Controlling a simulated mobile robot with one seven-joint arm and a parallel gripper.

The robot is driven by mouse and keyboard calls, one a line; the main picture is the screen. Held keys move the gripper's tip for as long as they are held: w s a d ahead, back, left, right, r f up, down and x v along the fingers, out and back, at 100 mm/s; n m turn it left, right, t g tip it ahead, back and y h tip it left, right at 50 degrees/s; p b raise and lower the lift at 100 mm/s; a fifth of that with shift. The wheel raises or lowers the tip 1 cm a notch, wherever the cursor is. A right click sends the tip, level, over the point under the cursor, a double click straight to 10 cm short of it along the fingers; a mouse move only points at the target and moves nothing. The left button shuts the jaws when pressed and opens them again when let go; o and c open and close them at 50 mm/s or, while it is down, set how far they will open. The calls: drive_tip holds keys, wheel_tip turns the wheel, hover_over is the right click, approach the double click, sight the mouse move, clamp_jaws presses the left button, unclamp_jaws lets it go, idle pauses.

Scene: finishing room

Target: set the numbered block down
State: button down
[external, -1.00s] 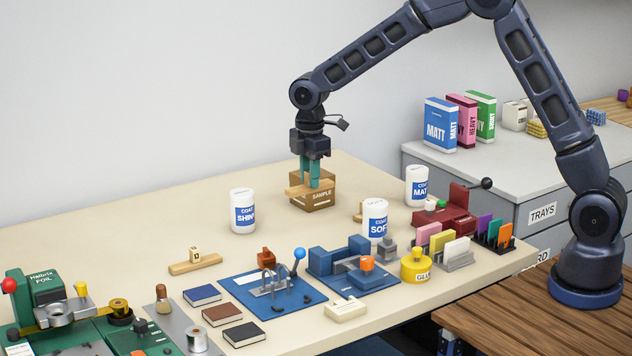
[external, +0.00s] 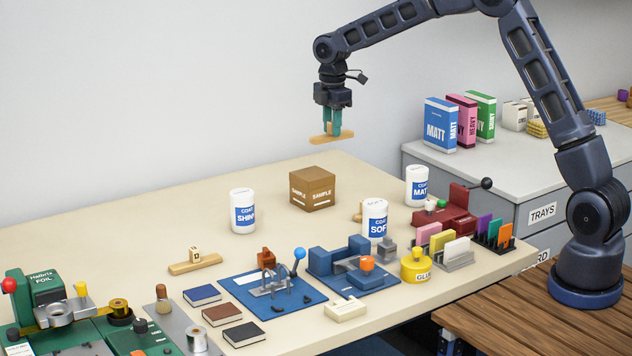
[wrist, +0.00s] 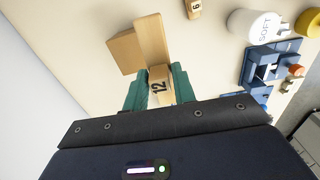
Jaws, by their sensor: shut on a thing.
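My gripper (external: 333,130) is up in the air above and slightly right of the brown SAMPLE box (external: 312,188), its teal fingers pointing down. It is shut on a wooden block numbered 12 (wrist: 160,87), which sits between the fingers in the wrist view. A long pale wooden bar (external: 322,140) is at the block's foot and is held up with it, clear of the box and table. The bar also shows in the wrist view (wrist: 150,38), over part of the box (wrist: 122,50). The fingers hide most of the block in the external view.
Another wooden bar (external: 183,267) carries a small numbered block at left. White jars SHINY (external: 242,211), SOFT (external: 375,220) and MATT (external: 417,187) stand around the box. Blue tools (external: 340,262) lie in front.

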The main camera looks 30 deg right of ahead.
drive_tip(key=w+d, duration=0.4)
drive_tip(key=d, duration=0.4)
drive_tip(key=w+d, duration=0.3)
drive_tip(key=d, duration=0.4)
wheel_tip(320, 180, down, 20)
drive_tip(key=shift+f, duration=0.1)
drive_tip(key=shift+d, duration=0.1)
drive_tip(key=c, duration=1.1)
unclamp_jaws()
drive_tip(key=shift+c, duration=0.2)
